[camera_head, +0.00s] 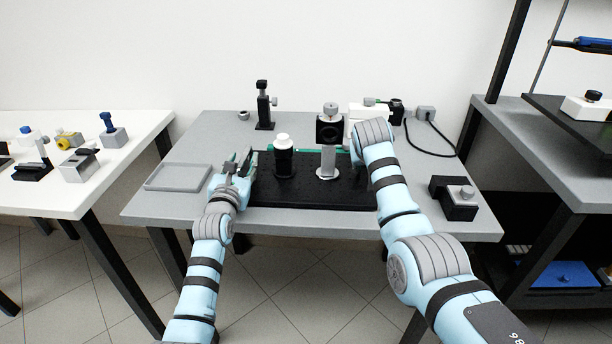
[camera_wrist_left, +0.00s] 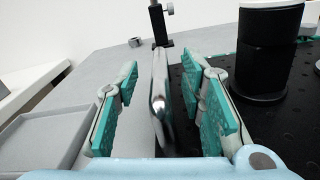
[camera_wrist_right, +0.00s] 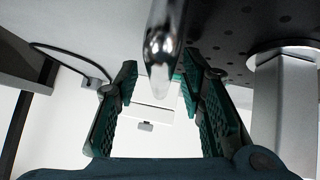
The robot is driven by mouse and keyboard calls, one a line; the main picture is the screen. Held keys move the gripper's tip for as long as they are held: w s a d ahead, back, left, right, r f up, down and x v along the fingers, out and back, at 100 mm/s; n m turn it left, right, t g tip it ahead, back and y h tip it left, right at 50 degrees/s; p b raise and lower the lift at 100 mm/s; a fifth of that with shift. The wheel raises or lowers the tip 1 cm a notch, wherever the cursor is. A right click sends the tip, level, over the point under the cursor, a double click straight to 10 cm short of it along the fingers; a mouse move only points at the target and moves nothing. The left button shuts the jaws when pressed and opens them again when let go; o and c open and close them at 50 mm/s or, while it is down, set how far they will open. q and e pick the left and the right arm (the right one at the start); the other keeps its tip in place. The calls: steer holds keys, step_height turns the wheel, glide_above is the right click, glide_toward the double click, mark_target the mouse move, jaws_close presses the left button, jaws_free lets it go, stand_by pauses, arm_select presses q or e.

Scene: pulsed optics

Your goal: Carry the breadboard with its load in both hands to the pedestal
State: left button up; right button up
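The black breadboard (camera_head: 310,196) lies on the grey table. It bears a black cylinder with a white top (camera_head: 284,160) and a silver post (camera_head: 327,162), both upright. My left gripper (camera_head: 241,163) is at its left edge. In the left wrist view the open fingers (camera_wrist_left: 165,105) stand on either side of a shiny metal handle (camera_wrist_left: 160,95), with gaps between. In the right wrist view, which looks inverted, my right gripper (camera_wrist_right: 160,105) is open with a metal handle (camera_wrist_right: 165,40) between its fingers. My right arm hides that gripper in the head view. I cannot identify the pedestal.
A shallow grey tray (camera_head: 178,177) lies left of the breadboard. A black block (camera_head: 453,198) sits at the right front, and a black post mount (camera_head: 264,106) stands behind. Side tables (camera_head: 65,190) (camera_head: 570,150) flank the grey table. A black cable (camera_head: 432,142) lies at the back right.

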arm_select(q)
jaws_close()
arm_select(e)
jaws_close()
arm_select(q)
steer(key=shift+r, duration=0.15)
arm_select(e)
steer(key=shift+w+r, duration=0.1)
steer(key=shift+r, duration=0.05)
